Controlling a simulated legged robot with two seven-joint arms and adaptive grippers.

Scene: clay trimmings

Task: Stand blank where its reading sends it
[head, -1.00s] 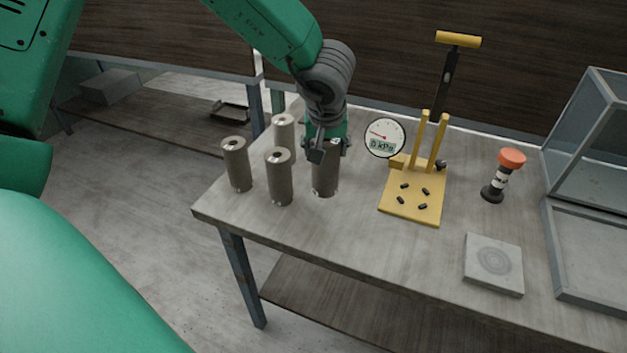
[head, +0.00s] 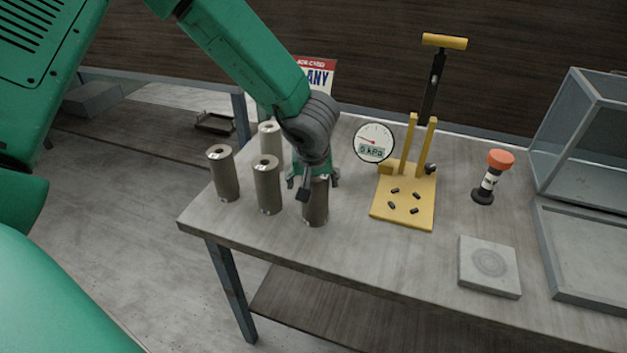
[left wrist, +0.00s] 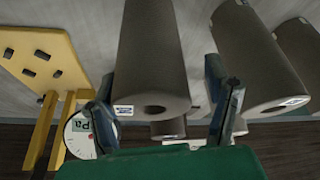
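Several grey-brown cylindrical blanks with a hole in the top stand at the table's left end: one at far left (head: 223,175), one in front (head: 267,188), one behind (head: 271,139). My left gripper (head: 313,180) is over the top of another blank (head: 317,208), the rightmost, upright on the table. In the left wrist view this blank (left wrist: 152,55) lies between my open fingers, with a clear gap on the right side. It bears a small white label, too small to read. The round gauge (head: 373,142) shows 0 kPa. My right gripper is out of view.
Right of the blanks stands a yellow base (head: 403,208) with posts and a black-shafted pump handle (head: 443,42). Farther right are an orange-topped stand (head: 499,160), a square grey slab (head: 489,285) with a ring, and a glass-walled case (head: 580,120). The table's middle front is clear.

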